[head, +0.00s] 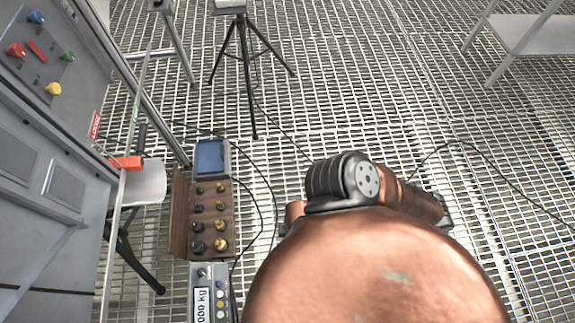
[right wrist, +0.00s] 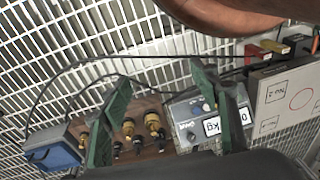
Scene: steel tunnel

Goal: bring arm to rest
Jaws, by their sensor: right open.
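My right gripper (right wrist: 160,75) shows in the right wrist view with its two green fingers spread wide and nothing between the tips. Beyond the fingers are a wooden rack (right wrist: 150,105) with black and brass knobbed pieces and a grey scale (right wrist: 203,118) with a kg display. I cannot tell how far the fingers are from them. A large copper-coloured link of my arm (head: 375,270) fills the lower middle of the head view, with a black joint (head: 340,182) at its top. No gripper shows in the head view, and my left gripper is in neither view.
The rack (head: 180,215), scale (head: 202,270) and blue-screened box (head: 210,157) stand in a row left of my arm. A grey cabinet (head: 50,130) with coloured knobs is at the left. A black tripod (head: 247,70) stands behind. Cables cross the grating; its right side is mostly open.

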